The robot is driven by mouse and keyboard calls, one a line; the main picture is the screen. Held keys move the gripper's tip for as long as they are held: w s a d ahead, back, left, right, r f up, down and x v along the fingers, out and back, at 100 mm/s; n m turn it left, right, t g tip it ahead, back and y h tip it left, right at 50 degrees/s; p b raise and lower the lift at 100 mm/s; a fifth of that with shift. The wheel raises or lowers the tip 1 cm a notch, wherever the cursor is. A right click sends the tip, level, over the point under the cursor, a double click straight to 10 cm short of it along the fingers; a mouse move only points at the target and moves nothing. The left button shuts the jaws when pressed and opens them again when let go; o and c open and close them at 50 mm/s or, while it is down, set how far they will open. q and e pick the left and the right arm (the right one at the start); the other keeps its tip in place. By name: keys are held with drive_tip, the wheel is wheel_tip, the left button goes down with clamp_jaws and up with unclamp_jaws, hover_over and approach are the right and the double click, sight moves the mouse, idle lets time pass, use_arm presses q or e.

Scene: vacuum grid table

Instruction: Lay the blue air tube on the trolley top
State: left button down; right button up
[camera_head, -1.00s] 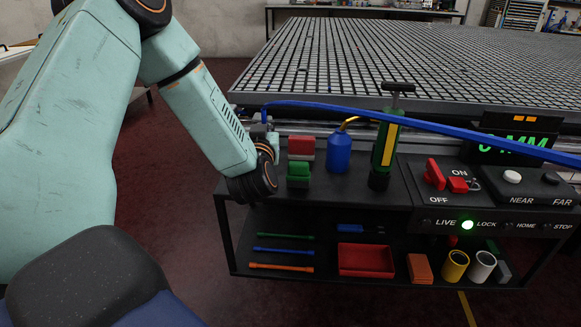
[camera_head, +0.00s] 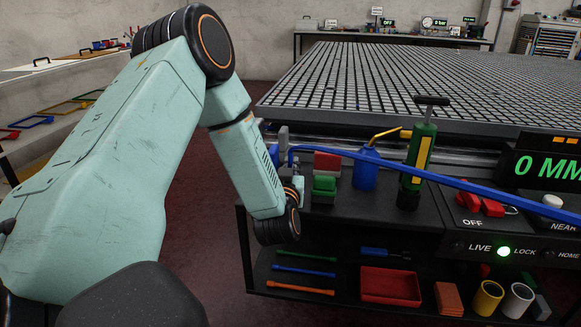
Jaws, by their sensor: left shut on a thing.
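The blue air tube (camera_head: 470,186) runs from my left gripper to the right edge, crossing in front of the oil can and hand pump. It appears to hang above the black trolley top (camera_head: 346,207), not resting along it. My left gripper (camera_head: 287,152) is shut on the tube's left end, at the trolley top's left end. The wrist partly hides the fingers. My right gripper is not in view.
A lower shelf holds a red tray (camera_head: 390,287) and rods. The grid table (camera_head: 420,85) lies behind.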

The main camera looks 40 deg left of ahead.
use_arm(q)
drive_tip(key=c, duration=1.8)
unclamp_jaws()
drive_tip(key=shift+w+f, duration=0.15)
drive_tip(key=shift+f, duration=0.1)
drive_tip(key=shift+o, duration=0.2)
drive_tip(key=shift+r, duration=0.15)
